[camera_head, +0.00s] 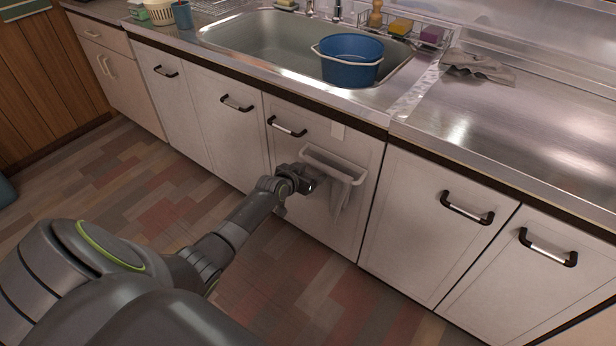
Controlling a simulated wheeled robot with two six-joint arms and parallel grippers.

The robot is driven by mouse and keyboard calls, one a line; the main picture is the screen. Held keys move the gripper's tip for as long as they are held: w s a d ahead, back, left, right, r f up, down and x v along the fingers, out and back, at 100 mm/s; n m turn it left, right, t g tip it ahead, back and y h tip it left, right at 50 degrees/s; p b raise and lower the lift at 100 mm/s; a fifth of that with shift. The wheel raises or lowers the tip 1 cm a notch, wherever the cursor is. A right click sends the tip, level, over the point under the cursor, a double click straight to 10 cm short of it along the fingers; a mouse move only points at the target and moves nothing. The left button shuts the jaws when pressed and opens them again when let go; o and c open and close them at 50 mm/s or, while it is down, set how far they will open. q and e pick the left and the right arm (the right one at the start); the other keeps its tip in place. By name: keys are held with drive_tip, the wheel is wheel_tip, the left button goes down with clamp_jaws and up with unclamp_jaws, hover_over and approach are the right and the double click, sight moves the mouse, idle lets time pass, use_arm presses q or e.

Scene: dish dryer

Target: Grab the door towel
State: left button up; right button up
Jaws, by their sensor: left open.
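The door towel (341,198) is a light grey cloth that hangs on a white holder (335,164) fixed to a cabinet door below the sink. My left gripper (312,177) is at the left end of the holder, close to the door and just left of the towel. It is open; its fingertips are small and dark here, and I cannot tell whether they touch the holder or the cloth. My right gripper is not in view.
Cabinet doors with dark-ended handles (287,127) line the counter front. A blue basin (349,60) stands in the metal sink (262,38). Another grey cloth (478,67) lies on the counter at the right. The tiled floor (100,185) in front is clear.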

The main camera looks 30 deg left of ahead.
use_arm(q)
clamp_jaws()
idle(1.0)
